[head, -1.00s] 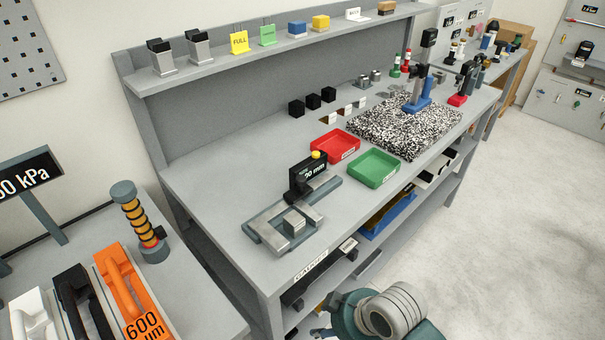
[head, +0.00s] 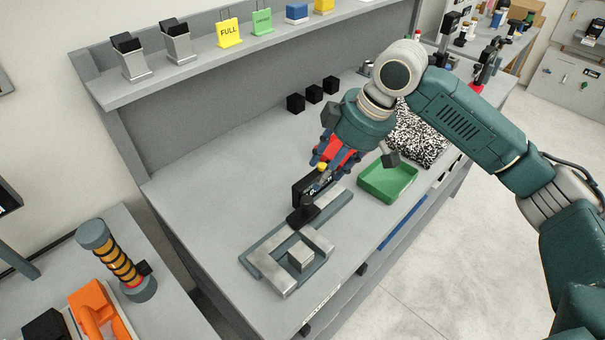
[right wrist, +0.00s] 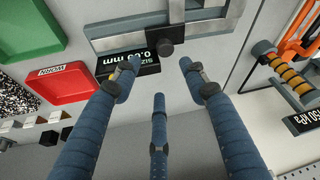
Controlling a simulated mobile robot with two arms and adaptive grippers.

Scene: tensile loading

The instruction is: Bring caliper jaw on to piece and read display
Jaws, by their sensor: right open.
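The grey caliper (head: 262,262) lies on the bench, with a small metal block (head: 300,256) between its jaws. A gap shows between the block and the slide side. A black knob (head: 303,214) sits on the slide, and the black display (head: 305,190) stands behind it with a yellow button on top. My right gripper (head: 322,170) is by the display, fingers down. In the right wrist view its fingers (right wrist: 160,75) are spread and empty; the knob (right wrist: 165,48) and display (right wrist: 125,64) lie just beyond them. The display's digits are partly hidden. My left gripper is out of view.
A green tray (head: 388,180) is right of my right gripper; a red tray (right wrist: 70,85) is partly hidden behind it in the head view. Black cubes (head: 314,95) stand at the back. The bench left of the caliper is clear.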

